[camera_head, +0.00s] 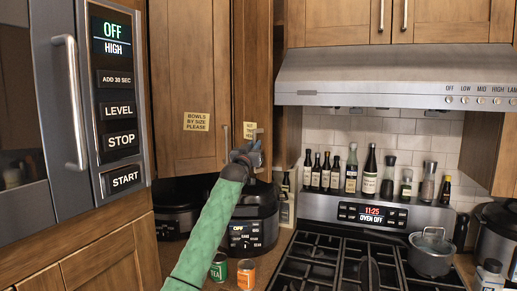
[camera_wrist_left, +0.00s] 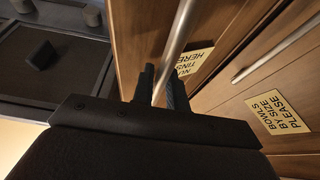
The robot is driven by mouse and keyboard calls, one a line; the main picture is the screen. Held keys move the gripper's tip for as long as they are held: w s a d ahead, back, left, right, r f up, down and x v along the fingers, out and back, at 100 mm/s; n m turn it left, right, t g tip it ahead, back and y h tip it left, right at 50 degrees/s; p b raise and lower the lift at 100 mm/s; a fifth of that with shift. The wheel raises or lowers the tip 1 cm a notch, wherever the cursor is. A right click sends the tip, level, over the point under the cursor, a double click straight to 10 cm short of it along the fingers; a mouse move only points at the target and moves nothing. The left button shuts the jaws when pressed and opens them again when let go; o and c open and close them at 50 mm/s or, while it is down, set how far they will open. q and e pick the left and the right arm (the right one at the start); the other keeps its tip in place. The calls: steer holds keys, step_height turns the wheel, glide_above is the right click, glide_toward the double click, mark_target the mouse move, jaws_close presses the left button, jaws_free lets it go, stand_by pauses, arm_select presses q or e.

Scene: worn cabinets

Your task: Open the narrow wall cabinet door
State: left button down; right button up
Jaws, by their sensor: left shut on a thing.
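The narrow wall cabinet door (camera_head: 252,70) is brown wood, to the right of a wider door, with a yellow "nut tins here" label (camera_head: 249,131). The label also shows in the left wrist view (camera_wrist_left: 194,65). Its vertical metal bar handle (camera_wrist_left: 178,40) runs down between the fingers of my left gripper (camera_wrist_left: 160,88). In the head view my left gripper (camera_head: 250,156) is at the door's lower part, shut on this handle and partly hiding it. I cannot tell whether the door stands slightly ajar. My right gripper is not in view.
The wider door (camera_head: 188,60) has a "bowls by size please" label (camera_head: 197,122) and its own bar handle (camera_head: 226,140). Below are a dark cooker (camera_head: 252,232) and cans (camera_head: 246,274). A microwave (camera_head: 122,90) stands left; the range hood (camera_head: 390,72) and stove (camera_head: 335,262) are right.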

arm_select(q)
steer(key=shift+a, duration=0.2)
steer(key=c, duration=1.5)
jaws_free()
steer(key=shift+a, duration=0.15)
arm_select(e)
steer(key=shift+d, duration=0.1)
